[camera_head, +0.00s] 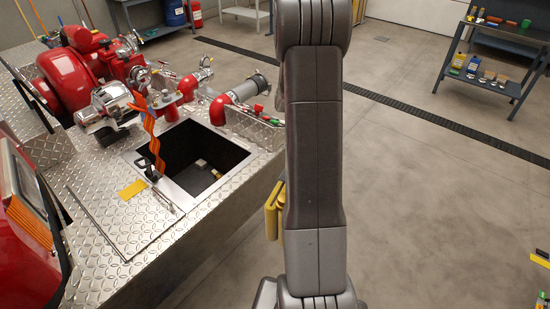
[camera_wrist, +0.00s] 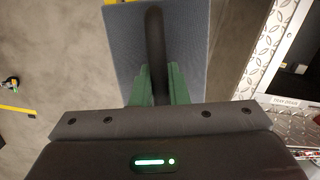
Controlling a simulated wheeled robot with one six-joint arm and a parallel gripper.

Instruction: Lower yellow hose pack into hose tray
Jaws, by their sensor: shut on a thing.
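My gripper (camera_wrist: 158,85) has green fingers shut on the black handle (camera_wrist: 154,25) of the yellow hose pack. In the wrist view the pack (camera_wrist: 122,45) shows a flat blue-grey top with a bit of yellow at its upper edge. In the head view only a yellow strip of the pack (camera_head: 271,213) shows; my arm hides the rest and the gripper. The hose tray (camera_head: 215,143) is a dark, open rectangular well in the diamond-plate deck. The pack hangs to the right of the tray, outside the deck edge. The tray's metal rim (camera_wrist: 268,62) shows at right in the wrist view.
A hinged diamond-plate lid (camera_head: 120,205) lies left of the tray. An orange strap (camera_head: 150,130) rises at the tray's left corner. Red pipe fittings (camera_head: 225,105) stand behind it. Small objects lie on the tray floor.

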